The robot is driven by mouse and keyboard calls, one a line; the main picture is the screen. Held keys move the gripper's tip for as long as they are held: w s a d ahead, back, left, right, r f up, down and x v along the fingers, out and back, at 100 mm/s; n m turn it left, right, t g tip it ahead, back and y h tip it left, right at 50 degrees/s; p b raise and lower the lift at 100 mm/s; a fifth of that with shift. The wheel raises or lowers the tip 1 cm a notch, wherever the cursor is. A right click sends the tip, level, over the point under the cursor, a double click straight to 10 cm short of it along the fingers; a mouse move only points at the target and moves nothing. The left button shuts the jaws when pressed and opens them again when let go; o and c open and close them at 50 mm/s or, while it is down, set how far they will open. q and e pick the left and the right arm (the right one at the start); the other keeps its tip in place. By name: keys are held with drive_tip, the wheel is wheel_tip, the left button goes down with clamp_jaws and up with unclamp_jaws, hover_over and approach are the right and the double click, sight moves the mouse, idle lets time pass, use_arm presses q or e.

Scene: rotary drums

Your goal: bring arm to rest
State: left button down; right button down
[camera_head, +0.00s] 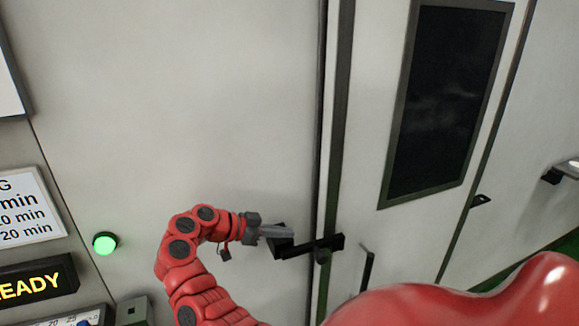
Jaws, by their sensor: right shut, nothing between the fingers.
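My right arm (181,249), red and jointed, rises from the bottom edge and bends over to the right. Its grey right gripper (278,232) points right, shut and empty. The fingertips are beside the left part of a black latch handle (322,244) on the cabinet front. I cannot tell whether they touch it. My left gripper is not in view.
A pale cabinet door (180,100) fills the left and middle. Right of it stands a panel with a dark window (447,100) and a black bar handle (367,270). At left are a lit green button (105,243) and a "READY" display (38,281).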

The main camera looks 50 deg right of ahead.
drive_tip(key=shift+w+a, duration=0.2)
drive_tip(key=shift+s+d, duration=0.1)
